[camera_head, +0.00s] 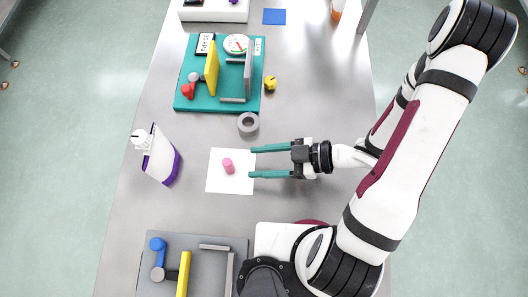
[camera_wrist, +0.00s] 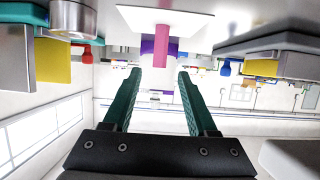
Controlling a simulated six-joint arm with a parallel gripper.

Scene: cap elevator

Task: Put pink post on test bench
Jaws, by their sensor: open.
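The pink post (camera_head: 228,166) stands on a white square sheet (camera_head: 232,186) in the middle of the table. In the wrist view the pink post (camera_wrist: 160,50) lies ahead, centred between the fingers. My gripper (camera_head: 252,162) is open and empty, its green fingertips over the right edge of the sheet, just right of the post and apart from it. The fingers also show in the wrist view (camera_wrist: 158,85). A teal bench (camera_head: 183,104) stands at the back and a grey bench (camera_head: 195,277) at the front; I cannot tell which is the test bench.
A grey ring (camera_head: 249,123) and a small yellow piece (camera_head: 270,83) lie near the teal bench. A blue square (camera_head: 274,17) lies at the back. The table right of the teal bench is mostly clear.

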